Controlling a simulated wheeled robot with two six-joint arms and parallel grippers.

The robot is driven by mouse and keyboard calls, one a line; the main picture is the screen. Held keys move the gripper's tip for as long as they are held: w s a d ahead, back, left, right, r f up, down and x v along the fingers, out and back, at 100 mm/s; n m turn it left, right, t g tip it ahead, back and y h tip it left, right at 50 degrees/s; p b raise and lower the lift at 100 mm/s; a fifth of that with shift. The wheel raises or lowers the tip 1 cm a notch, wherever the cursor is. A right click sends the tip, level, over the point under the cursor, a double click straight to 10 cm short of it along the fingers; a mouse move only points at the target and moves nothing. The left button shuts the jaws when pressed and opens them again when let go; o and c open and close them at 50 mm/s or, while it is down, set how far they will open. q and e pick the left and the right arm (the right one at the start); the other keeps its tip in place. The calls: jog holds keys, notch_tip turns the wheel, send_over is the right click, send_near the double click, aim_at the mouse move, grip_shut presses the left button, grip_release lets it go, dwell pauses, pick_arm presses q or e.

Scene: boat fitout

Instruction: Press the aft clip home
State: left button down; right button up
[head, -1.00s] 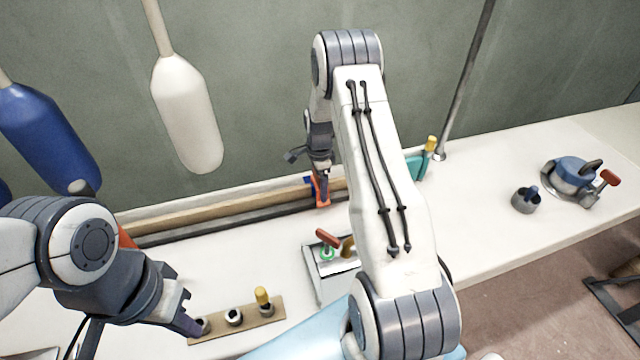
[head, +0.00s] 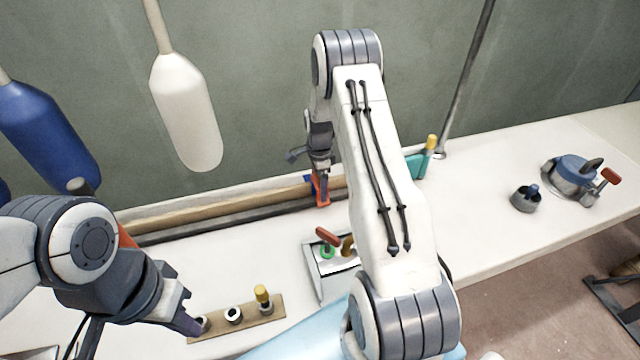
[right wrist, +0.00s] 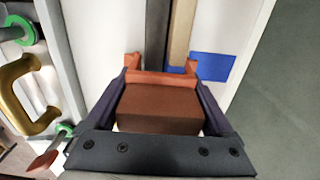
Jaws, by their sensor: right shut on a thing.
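An orange-red clip (head: 320,188) sits at the long dark strip (head: 230,221) along the back of the bench. In the right wrist view the clip (right wrist: 160,107) has two upright prongs, and the dark strip (right wrist: 157,35) and a wooden strip (right wrist: 180,35) run up from between them. My right gripper (head: 321,178) is shut on the clip's block from above. Whether the clip is fully seated cannot be told. My left gripper (head: 190,325) is low at the left, beside a small wooden peg board; its finger gap is not clear.
The wooden board (head: 270,311) holds several round fittings. A grey tray (head: 313,262) with a red-handled tool (head: 327,237) stands in front of the clip. A teal block (head: 417,165) is right of it. A blue patch (right wrist: 213,67) lies beside the strips.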

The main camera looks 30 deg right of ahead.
jog(key=shift+s+f, duration=0.1)
jog(key=shift+f, duration=0.35)
jog(key=o, duration=1.6)
jog(key=shift+c, duration=0.2)
jog(key=shift+r, duration=0.15)
jog(key=shift+r, duration=0.4)
notch_tip(320, 180, up, 9)
jog(key=shift+r+b, duration=0.2)
jog(key=shift+b, duration=0.4)
